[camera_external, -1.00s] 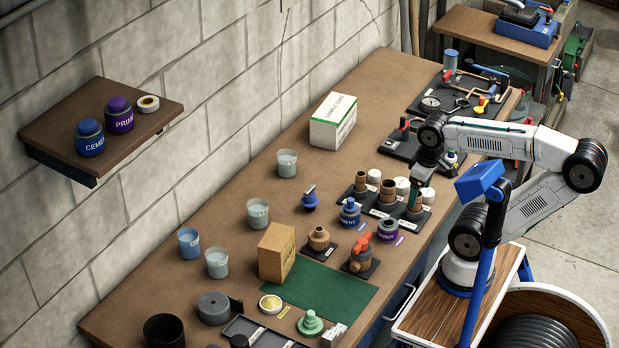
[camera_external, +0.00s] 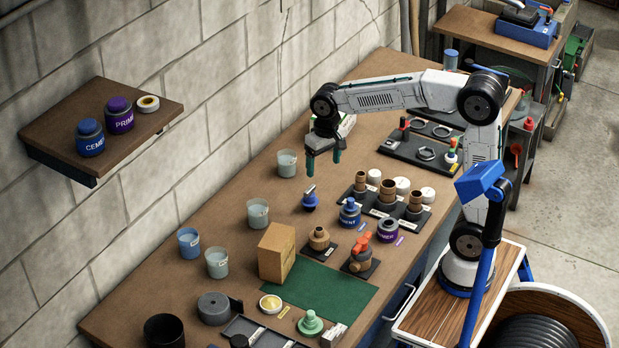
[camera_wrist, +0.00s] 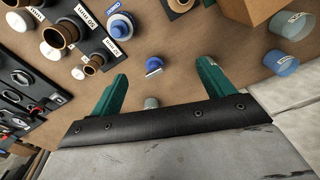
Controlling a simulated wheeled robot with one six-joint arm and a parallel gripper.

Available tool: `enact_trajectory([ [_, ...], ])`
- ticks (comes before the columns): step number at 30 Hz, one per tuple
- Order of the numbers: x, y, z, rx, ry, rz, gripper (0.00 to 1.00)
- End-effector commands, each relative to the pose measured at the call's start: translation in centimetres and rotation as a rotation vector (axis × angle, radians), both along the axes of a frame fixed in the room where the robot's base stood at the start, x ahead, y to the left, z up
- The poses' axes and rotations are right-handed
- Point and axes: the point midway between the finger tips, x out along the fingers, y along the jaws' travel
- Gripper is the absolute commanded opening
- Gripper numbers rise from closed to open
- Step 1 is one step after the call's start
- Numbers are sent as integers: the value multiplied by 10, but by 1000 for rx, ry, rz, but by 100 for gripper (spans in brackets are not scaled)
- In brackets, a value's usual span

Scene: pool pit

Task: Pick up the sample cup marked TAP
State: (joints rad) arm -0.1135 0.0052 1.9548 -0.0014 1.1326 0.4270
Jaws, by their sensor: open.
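Several translucent sample cups stand along the wall side of the bench: a far one (camera_external: 287,164), a middle one (camera_external: 257,213), a near one (camera_external: 216,263) and a bluer one (camera_external: 188,242). Their markings are too small to read, so I cannot tell which is TAP. My gripper (camera_external: 324,160) is open and empty, pointing down above the bench, just right of the far cup in the external view.
A blue-handled item (camera_external: 310,199) stands nearby, also in the wrist view (camera_wrist: 154,66). My arm partly hides a white box (camera_external: 347,126) behind the gripper. A cardboard block (camera_external: 277,252), a fittings rack (camera_external: 365,203) and bottles crowd the bench. Bare bench lies between the far and middle cups.

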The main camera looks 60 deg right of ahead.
Motion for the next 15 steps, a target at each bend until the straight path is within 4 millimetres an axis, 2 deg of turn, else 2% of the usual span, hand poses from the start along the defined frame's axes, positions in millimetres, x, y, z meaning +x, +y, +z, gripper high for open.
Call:
enact_trajectory([
  [1,24,8,-12,0,11,-20,81],
  [3,54,18,-27,1,20,-52,81],
  [9,130,50,-81,1,38,-145,81],
  [12,156,62,-106,1,44,-182,81],
  [15,172,70,-123,1,48,-206,81],
])
